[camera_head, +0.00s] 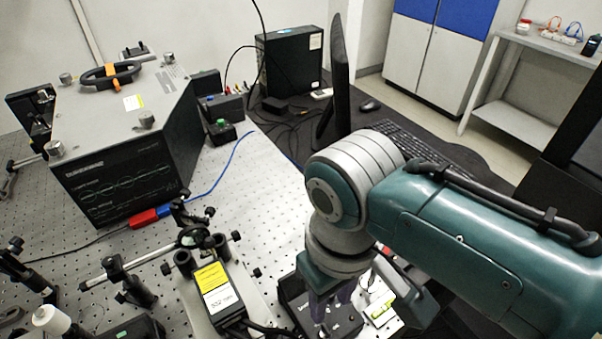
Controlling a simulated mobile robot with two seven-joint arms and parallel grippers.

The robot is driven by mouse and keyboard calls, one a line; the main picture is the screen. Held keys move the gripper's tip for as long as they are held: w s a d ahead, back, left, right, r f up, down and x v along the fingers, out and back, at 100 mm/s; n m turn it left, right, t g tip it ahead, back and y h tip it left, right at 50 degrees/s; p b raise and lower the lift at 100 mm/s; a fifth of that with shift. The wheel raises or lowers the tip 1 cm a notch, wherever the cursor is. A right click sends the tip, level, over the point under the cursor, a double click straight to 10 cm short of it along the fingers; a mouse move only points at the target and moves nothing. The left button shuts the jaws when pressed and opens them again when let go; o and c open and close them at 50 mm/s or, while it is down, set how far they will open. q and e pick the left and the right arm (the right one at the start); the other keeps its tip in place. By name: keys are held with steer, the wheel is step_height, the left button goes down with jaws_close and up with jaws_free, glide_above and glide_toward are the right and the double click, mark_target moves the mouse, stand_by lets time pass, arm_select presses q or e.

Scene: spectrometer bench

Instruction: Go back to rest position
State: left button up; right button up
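My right arm comes in from the right, and its teal and grey wrist is bent downward. My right gripper (330,306) points down at a small black control box (298,309) at the bottom of the view. Its dark fingers are partly in front of the box. I cannot tell whether they touch it, or whether they are open or shut. My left gripper and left arm are not in view.
A laser head with a yellow label (212,276) stands left of my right gripper on the perforated optical table (262,190). A large spectrometer box (125,150) is at the back left. A monitor (338,85) and keyboard (415,145) are behind my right arm.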

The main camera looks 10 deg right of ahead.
steer(key=shift+r, duration=0.35)
